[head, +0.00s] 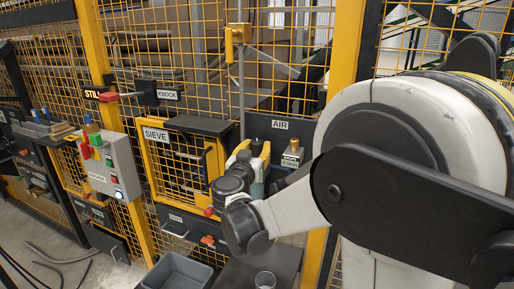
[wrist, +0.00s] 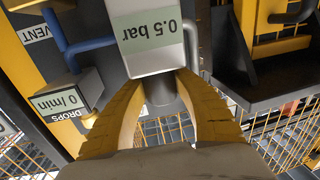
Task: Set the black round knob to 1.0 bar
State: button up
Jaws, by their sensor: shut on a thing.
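In the wrist view, which is upside down, a grey box with a pale green display (wrist: 152,30) reads "0.5 bar". The dark round knob (wrist: 160,92) sits at the box's lower edge in the picture. My gripper (wrist: 161,84) has its two yellow fingers around the knob, one on each side, shut on it. In the head view my gripper (head: 258,160) is at the panel under the "AIR" label, and my wrist and arm hide the knob and its display.
A second box, "DROPS" (wrist: 68,103), reads "0 /min" close beside the fingers, with a blue pipe near it. In the head view are a sieve door (head: 186,155), a grey control box (head: 107,165) and a grey bin (head: 178,272).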

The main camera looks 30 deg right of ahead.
jog(key=m+g+h, duration=0.2)
jog(key=g, duration=0.1)
jog(key=m+g+h, duration=0.2)
jog(key=m+g, duration=0.1)
jog(key=g, duration=0.1)
jog(key=shift+w+m+h, duration=0.1)
jog(key=shift+m+h, duration=0.2)
jog(key=m+g, duration=0.2)
jog(key=g, duration=0.1)
jog(key=m+g, duration=0.2)
jog(key=g, duration=0.2)
jog(key=shift+h, duration=0.4)
jog(key=shift+m+g, duration=0.3)
jog(key=o, duration=1.2)
jog(key=shift+c, duration=0.2)
jog(key=a, duration=1.2)
jog(key=shift+w, duration=0.4)
